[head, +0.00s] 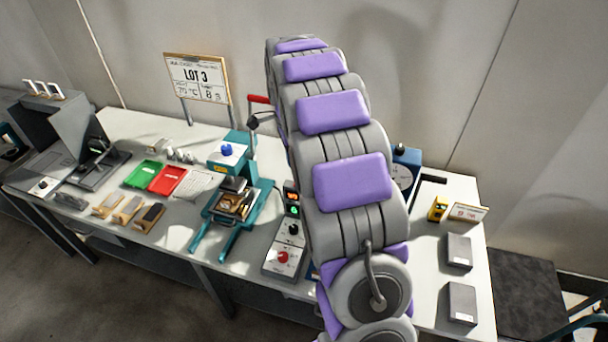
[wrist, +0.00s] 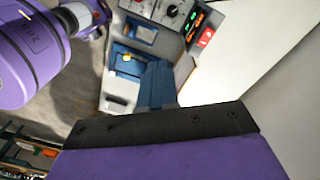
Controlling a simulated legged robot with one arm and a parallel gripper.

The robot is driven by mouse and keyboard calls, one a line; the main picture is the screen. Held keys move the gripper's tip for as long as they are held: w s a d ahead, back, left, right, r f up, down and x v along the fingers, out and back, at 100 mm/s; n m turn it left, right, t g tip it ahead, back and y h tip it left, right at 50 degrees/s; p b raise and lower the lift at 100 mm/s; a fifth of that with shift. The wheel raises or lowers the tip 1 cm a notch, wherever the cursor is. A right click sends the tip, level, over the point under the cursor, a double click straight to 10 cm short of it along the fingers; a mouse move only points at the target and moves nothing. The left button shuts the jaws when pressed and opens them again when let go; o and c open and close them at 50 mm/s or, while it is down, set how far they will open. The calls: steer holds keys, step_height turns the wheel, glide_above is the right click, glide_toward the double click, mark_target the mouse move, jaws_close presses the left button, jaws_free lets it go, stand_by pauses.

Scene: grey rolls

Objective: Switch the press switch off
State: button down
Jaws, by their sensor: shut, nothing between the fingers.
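A grey control box (head: 283,245) stands on the bench just left of my arm in the head view. It has a red button (head: 282,257), a black knob and small lit red and green displays. In the wrist view a grey panel (wrist: 165,12) carries knobs, lit green and orange readouts and a red lit switch (wrist: 206,37). I cannot tell for sure which is the press switch. My gripper (wrist: 165,125), purple with a black edge, fills the bottom of the wrist view, shut and empty, apart from the panel.
A teal press (head: 232,205) with a lever stands left of the control box. Red and green trays (head: 167,180) lie further left. A blue machine (head: 405,170) stands partly behind my arm. Grey blocks (head: 459,250) lie on the right. The wall is close behind the bench.

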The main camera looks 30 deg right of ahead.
steer(key=w+d+f+m+p, duration=0.2)
steer(key=w+d+f+m, duration=0.3)
steer(key=w+d+m, duration=0.1)
steer(key=shift+w+d+m+t, duration=0.3)
steer(key=shift+w+d, duration=0.6)
steer(key=shift+d, duration=0.35)
step_height(320, 180, down, 14)
steer(key=shift+r, duration=0.1)
